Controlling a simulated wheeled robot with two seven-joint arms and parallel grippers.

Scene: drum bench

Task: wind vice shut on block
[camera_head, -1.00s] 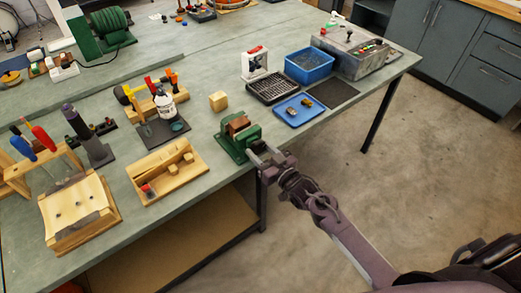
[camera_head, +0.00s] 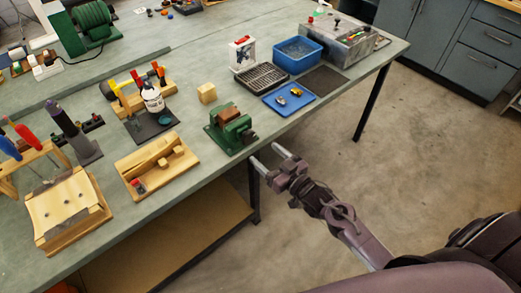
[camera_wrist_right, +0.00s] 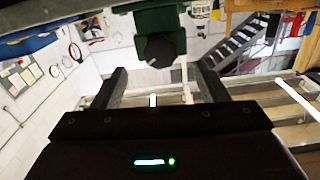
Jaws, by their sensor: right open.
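The green vice (camera_head: 222,139) stands at the bench's front edge, with a brown piece (camera_head: 229,114) at its jaws. I cannot tell whether that is a held block or a jaw lining. A dark round knob (camera_head: 249,136) faces the front; it also shows in the right wrist view (camera_wrist_right: 160,49). A pale wooden block (camera_head: 207,93) sits on the bench behind the vice. My right gripper (camera_head: 264,154) is open and empty, in front of the knob and apart from it. In the right wrist view, the knob is above and between its fingers (camera_wrist_right: 161,82). My left gripper is out of view.
A wooden tray (camera_head: 134,177) with wood pieces lies left of the vice. A blue tray (camera_head: 304,103) with small parts, a black grate (camera_head: 262,77) and a blue bin (camera_head: 298,55) are to the right. Free floor lies before the bench.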

